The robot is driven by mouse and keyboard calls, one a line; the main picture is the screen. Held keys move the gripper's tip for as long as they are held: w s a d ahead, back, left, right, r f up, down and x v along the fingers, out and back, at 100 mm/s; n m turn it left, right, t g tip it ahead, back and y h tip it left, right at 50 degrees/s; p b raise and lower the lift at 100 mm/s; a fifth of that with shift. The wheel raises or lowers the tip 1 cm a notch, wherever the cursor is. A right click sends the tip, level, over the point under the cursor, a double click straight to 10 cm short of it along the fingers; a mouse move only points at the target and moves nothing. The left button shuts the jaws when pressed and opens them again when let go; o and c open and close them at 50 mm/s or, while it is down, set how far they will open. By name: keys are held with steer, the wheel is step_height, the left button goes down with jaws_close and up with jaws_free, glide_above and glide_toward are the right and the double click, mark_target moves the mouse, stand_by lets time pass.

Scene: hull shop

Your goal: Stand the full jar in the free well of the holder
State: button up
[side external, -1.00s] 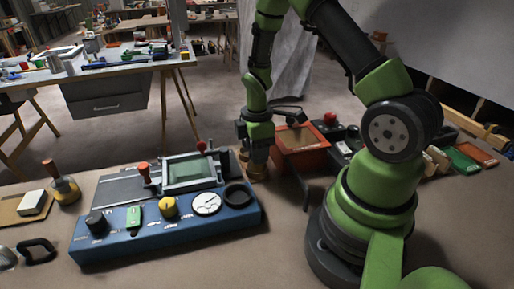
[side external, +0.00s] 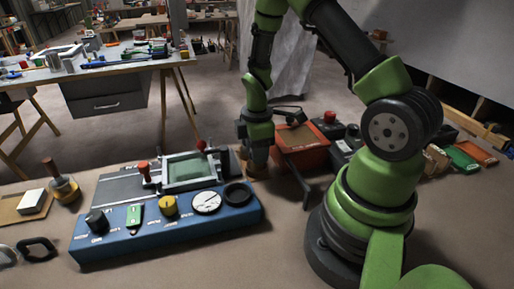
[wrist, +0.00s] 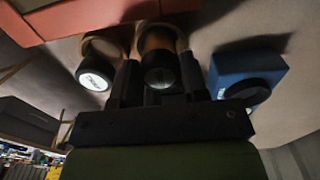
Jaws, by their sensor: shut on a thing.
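My gripper (side external: 257,158) points down just beyond the right end of the blue console. In the wrist view my gripper (wrist: 158,88) has its two dark fingers on either side of a jar (wrist: 160,75) with a shiny dark end and a brown body. A second jar (wrist: 95,77), with a pale face and dark rim, stands just left of the fingers. A tan-brown holder (side external: 257,175) shows low under the gripper, largely hidden by it. I cannot tell whether the held jar sits in a well or above it.
The blue console (side external: 160,228) with knobs, gauge and black ring lies left of the gripper; its end also shows in the wrist view (wrist: 225,72). A flask (side external: 65,190) stands at far left.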

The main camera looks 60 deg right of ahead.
steer(key=shift+f, duration=0.35)
steer(key=o, duration=0.9)
steer(key=shift+o, duration=0.2)
steer(key=shift+r, duration=0.1)
step_height(320, 180, up, 10)
steer(key=shift+f, duration=0.25)
steer(key=s+a+r+m+t+y, duration=0.1)
steer(key=s+a+r+m+t, duration=0.2)
steer(key=s+a+r+m, duration=0.2)
steer(key=s+a+r+m+t+y, duration=0.1)
steer(key=s+a+r+m+t, duration=0.3)
steer(key=r, duration=0.8)
steer(key=s+a+m, duration=0.2)
steer(key=a+m, duration=0.2)
steer(key=shift+s+a+r, duration=0.2)
steer(key=shift+s+a, duration=0.05)
steer(key=shift+a, duration=0.15)
